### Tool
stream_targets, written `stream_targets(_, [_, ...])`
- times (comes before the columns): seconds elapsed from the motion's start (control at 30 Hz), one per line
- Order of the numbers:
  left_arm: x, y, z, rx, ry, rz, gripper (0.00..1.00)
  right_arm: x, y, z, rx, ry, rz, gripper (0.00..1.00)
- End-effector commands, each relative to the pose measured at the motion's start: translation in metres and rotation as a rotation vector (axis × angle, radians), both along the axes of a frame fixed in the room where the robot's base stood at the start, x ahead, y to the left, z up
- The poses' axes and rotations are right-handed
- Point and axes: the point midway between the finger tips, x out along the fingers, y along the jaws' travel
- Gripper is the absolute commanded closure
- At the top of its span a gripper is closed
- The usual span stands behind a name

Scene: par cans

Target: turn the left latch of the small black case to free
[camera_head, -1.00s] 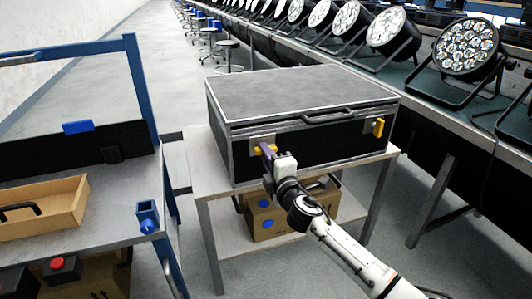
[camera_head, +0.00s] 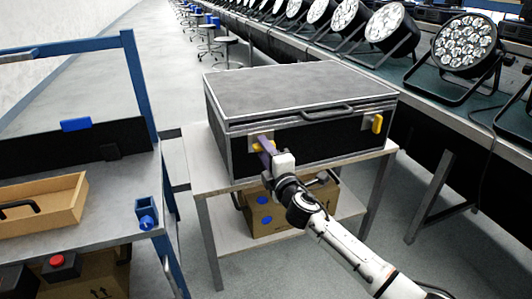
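The small black case (camera_head: 300,95) with grey metal edges stands shut on a grey table. A dark handle (camera_head: 327,113) is on its front. The left latch (camera_head: 257,146) is yellow on a light plate, partly hidden by my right gripper. The right latch (camera_head: 377,124) is yellow and stands upright. My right gripper (camera_head: 264,147) is at the left latch, its purple-grey fingers reaching up to the yellow piece. I cannot tell whether the fingers are closed on it. My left gripper is out of view.
The grey table (camera_head: 205,165) has a lower shelf with a cardboard box (camera_head: 268,212). At the left is a bench with a wooden tray (camera_head: 45,208) and a blue frame (camera_head: 143,90). At the right, stage lamps (camera_head: 463,45) line a long bench.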

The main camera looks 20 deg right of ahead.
Motion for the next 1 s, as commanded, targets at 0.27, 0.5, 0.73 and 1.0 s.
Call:
stream_targets(0.27, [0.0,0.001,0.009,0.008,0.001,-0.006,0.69,-0.032,-0.001,0.001,0.001,0.003,0.001,0.69])
stream_targets(0.5, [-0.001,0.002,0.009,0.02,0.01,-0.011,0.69,-0.079,-0.003,0.0,0.0,0.002,0.0,0.69])
stream_targets(0.73, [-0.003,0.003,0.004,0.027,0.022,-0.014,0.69,-0.101,-0.004,0.0,-0.001,0.002,-0.001,0.69])
stream_targets(1.0, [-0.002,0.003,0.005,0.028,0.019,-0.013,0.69,-0.103,-0.004,0.0,-0.001,0.001,-0.001,0.69])
